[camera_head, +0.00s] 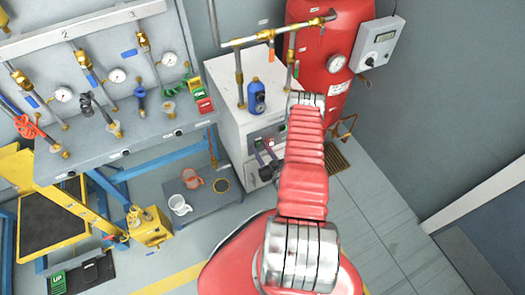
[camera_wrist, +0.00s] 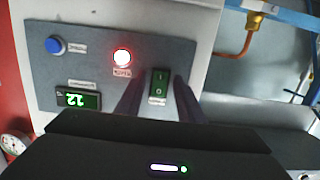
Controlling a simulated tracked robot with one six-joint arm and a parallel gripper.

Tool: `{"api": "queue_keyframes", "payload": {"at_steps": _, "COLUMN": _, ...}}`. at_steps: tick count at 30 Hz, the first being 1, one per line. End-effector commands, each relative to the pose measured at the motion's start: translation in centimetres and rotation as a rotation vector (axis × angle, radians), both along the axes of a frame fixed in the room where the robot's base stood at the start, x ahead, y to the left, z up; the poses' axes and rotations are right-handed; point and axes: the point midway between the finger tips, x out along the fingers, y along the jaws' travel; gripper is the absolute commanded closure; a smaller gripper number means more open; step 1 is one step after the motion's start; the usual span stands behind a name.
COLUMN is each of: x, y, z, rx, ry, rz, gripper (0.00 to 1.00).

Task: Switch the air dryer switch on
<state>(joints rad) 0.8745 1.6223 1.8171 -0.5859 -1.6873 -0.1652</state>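The air dryer is a white cabinet (camera_head: 228,78) in the head view, with a dark control panel low on its front. In the wrist view the grey panel (camera_wrist: 95,45) fills the upper left. On it is a green rocker switch (camera_wrist: 160,83) marked I and 0. My gripper (camera_wrist: 157,97) has two dark fingers, set apart on either side of the switch, with nothing between them but the switch face behind. Whether they touch the panel is unclear. In the head view my gripper (camera_head: 266,158) is at the panel, partly hidden by my arm.
A lit red lamp (camera_wrist: 122,57), a blue button (camera_wrist: 54,45) and a green display (camera_wrist: 77,99) share the panel. A red tank (camera_head: 325,60) stands right of the cabinet. Floor at right is clear.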

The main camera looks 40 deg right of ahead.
Motion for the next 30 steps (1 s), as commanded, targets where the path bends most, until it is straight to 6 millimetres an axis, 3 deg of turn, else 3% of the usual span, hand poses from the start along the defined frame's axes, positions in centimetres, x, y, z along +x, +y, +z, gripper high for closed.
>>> {"api": "queue_keyframes", "payload": {"at_steps": 13, "x": -0.8, "y": 0.2, "z": 0.0, "rx": 0.002, "ry": 0.001, "rz": 0.000, "gripper": 0.62}}
{"api": "queue_keyframes", "payload": {"at_steps": 30, "x": -8.0, "y": 2.3, "z": 1.0, "rx": 0.003, "ry": 0.001, "rz": -0.003, "gripper": 0.62}}
